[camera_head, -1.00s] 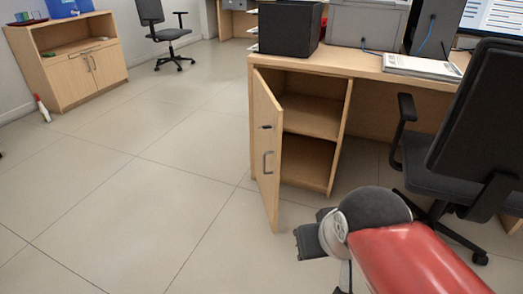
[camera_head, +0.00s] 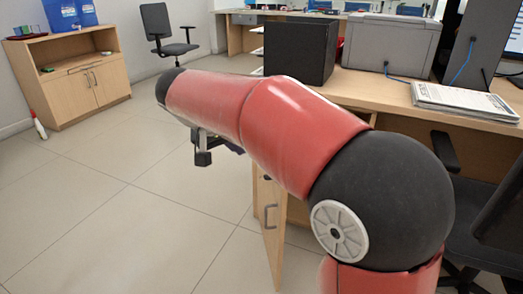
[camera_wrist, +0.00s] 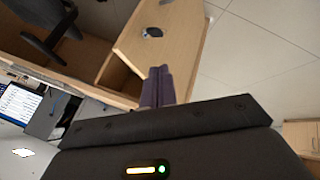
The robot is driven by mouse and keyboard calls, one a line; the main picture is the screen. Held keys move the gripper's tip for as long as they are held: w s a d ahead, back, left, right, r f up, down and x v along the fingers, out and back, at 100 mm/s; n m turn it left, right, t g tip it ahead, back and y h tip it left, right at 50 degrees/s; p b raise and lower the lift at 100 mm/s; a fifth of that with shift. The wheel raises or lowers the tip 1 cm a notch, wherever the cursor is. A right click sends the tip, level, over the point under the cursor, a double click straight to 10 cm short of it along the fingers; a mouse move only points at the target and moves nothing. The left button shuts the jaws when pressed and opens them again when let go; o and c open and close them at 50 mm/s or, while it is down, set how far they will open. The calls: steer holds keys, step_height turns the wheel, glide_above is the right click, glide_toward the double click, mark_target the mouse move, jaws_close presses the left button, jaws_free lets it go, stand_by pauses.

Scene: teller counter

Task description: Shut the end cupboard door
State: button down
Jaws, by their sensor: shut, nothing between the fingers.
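The end cupboard door (camera_head: 269,228) is a light wood panel with a metal bar handle. It stands open at the end of the desk, and my red arm hides its upper part and most of the cupboard opening in the head view. In the wrist view the door (camera_wrist: 160,42) shows tilted, with its handle and a strip of the open cupboard beside it. My gripper (camera_wrist: 158,75) is shut and empty, its fingertips pointing at the door near its edge. I cannot tell whether they touch it. In the head view my gripper (camera_head: 217,150) is partly hidden behind my arm.
A black office chair (camera_head: 490,200) stands at the right. A low cabinet (camera_head: 75,80) is at the far left. The floor left of the door is clear.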

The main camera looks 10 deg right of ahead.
steer(key=x, duration=0.3)
steer(key=d+x, duration=0.1)
steer(key=x, duration=0.3)
steer(key=d+r+x, duration=0.1)
steer(key=x, duration=0.3)
steer(key=shift+s+d, duration=0.15)
steer(key=shift+s, duration=0.15)
steer(key=shift+d, duration=0.5)
steer(key=shift+d, duration=0.1)
